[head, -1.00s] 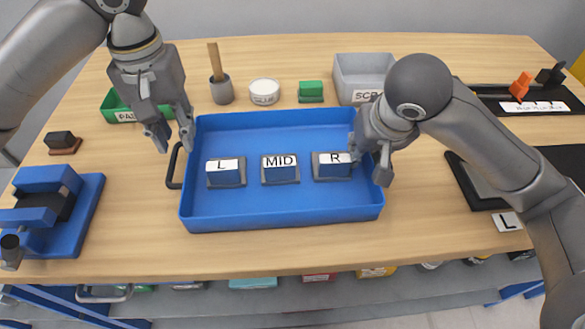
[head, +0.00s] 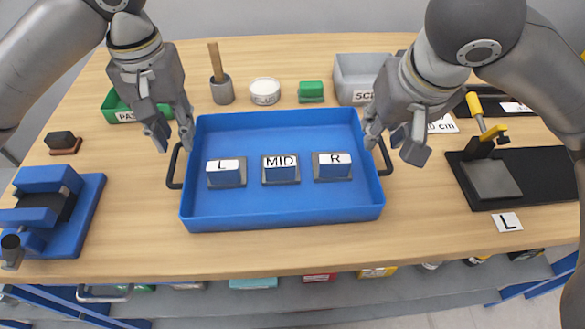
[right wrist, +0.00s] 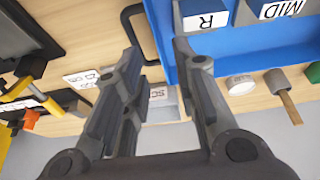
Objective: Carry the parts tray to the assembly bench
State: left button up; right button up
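The blue parts tray (head: 280,211) lies flat on the wooden bench, with a dark handle at each short side. Inside it stand three blocks labelled L (head: 226,172), MID (head: 281,169) and R (head: 332,166). My left gripper (head: 171,142) is open above the tray's left handle (head: 174,168), with no contact visible. My right gripper (head: 393,146) is open above the right handle (head: 386,158). In the right wrist view the open fingers (right wrist: 156,50) point toward the right handle (right wrist: 136,30) and tray wall, with nothing between them.
A blue fixture (head: 60,215) stands at the left. A green bin (head: 122,113), a brush holder (head: 222,92), a white round tub (head: 265,91), a green block (head: 311,91) and a grey bin (head: 358,72) stand behind the tray. A yellow-handled clamp station (head: 490,175) is at the right.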

jog(key=shift+s+r, duration=0.25)
jog(key=shift+r, duration=0.35)
jog(key=shift+r, duration=0.15)
